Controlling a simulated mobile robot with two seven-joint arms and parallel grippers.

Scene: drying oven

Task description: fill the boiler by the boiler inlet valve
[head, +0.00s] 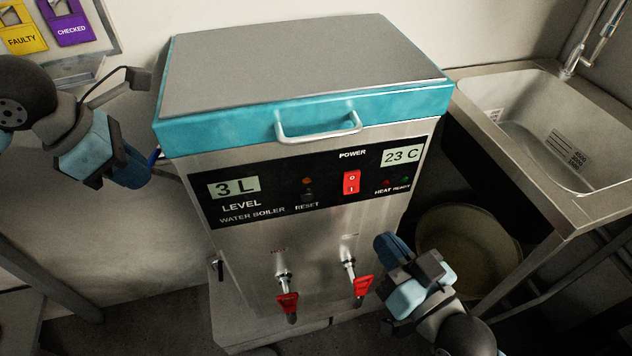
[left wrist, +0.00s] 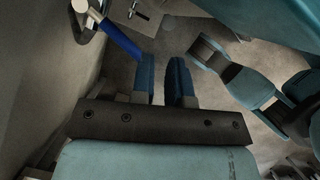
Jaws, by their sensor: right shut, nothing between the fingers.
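The water boiler (head: 250,250) stands in the middle of the head view, teal lid closed, its display (head: 234,187) reading 3 L. The boiler inlet valve's blue lever (left wrist: 122,40) shows in the left wrist view, on a metal pipe (left wrist: 88,14); in the head view a little blue shows at the boiler's left side. My left gripper (left wrist: 165,78) is open with a narrow gap. The lever's tip lies beside its left finger, not between the fingers; I cannot tell whether they touch. My right gripper (head: 388,245) is shut and empty, right of the right red-handled tap (head: 361,286).
A second red-handled tap (head: 288,302) is on the boiler's front. A red power switch (head: 351,182) and a 23 C display (head: 401,156) are on the panel. A metal sink (head: 530,190) stands at right, with a round basin (head: 470,285) below it.

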